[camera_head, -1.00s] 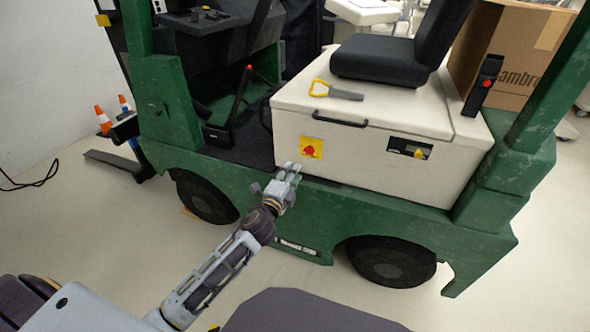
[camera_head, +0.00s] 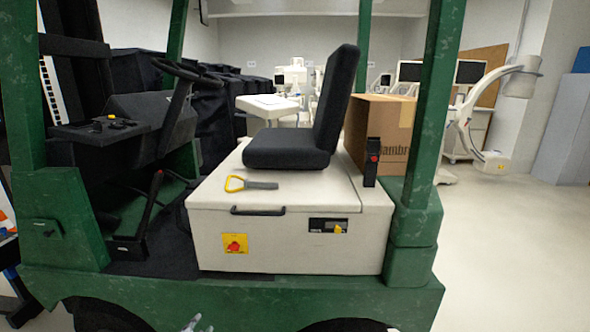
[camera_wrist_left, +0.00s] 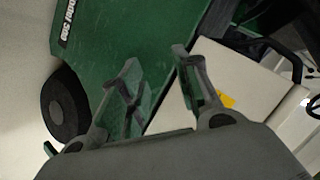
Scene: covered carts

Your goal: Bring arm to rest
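My left gripper (camera_wrist_left: 155,92) shows in the left wrist view with its two fingers apart and nothing between them. It faces the green side of a forklift (camera_wrist_left: 115,55) and the edge of its white seat box. In the head view only the tips of a gripper (camera_head: 195,324) show at the bottom edge, in front of the forklift's green lower frame (camera_head: 230,305). The rest of that arm is out of the picture. My right gripper is in neither view.
The white seat box (camera_head: 290,240) carries a black seat (camera_head: 290,148), a yellow-handled tool (camera_head: 250,184) and a cardboard box (camera_head: 382,130) behind. Green posts (camera_head: 432,100) flank it. Open floor (camera_head: 510,240) lies to the right. Covered carts (camera_head: 205,110) stand behind.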

